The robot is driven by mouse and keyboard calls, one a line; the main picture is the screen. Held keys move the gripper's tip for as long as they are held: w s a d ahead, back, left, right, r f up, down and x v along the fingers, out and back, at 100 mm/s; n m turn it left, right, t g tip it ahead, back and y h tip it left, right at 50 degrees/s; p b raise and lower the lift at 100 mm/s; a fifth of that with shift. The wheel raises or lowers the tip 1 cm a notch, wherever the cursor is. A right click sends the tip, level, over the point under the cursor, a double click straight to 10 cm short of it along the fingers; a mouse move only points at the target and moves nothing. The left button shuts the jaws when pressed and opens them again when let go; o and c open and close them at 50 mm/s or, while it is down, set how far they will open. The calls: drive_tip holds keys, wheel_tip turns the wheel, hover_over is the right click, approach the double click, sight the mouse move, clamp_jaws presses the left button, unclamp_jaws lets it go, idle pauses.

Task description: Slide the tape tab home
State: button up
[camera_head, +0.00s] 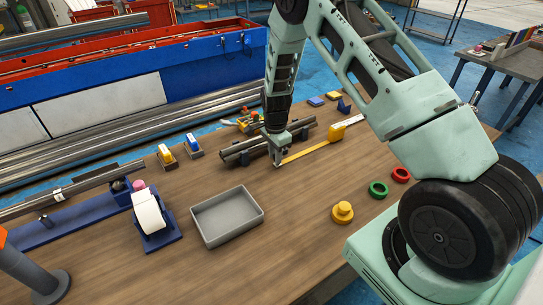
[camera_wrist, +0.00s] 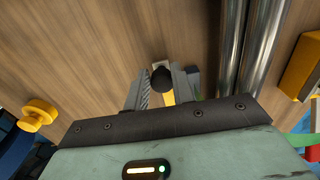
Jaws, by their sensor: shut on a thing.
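A yellow tape measure (camera_head: 337,133) lies on the wooden bench, right of my gripper. Its yellow tape (camera_head: 305,152) is drawn out flat to the left, ending below my gripper (camera_head: 277,160). In the wrist view, my gripper (camera_wrist: 163,84) is shut on the tape tab, with a dark round knob (camera_wrist: 162,78) between the fingers. A pale end piece shows just beyond the knob, and a strip of yellow tape (camera_wrist: 168,98) shows below it. The fingers hide part of the tab. A gap of tape shows between the tab and the case.
Short metal tubes (camera_head: 240,150) rest in blue holders close left of my gripper; they also show in the wrist view (camera_wrist: 260,45). A grey tray (camera_head: 227,217) stands in front. A yellow knob (camera_head: 342,212) and green ring (camera_head: 378,189) lie to the right. Bench between tray and knob is clear.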

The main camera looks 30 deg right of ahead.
drive_tip(key=shift+d+b, duration=0.35)
drive_tip(key=shift+d, duration=3)
drive_tip(key=shift+d+b, duration=0.9)
drive_tip(key=shift+d, duration=5.1)
drive_tip(key=shift+d, duration=0.15)
drive_tip(key=shift+d+b, duration=0.35)
drive_tip(key=shift+d, duration=1.25)
drive_tip(key=o, duration=0.6)
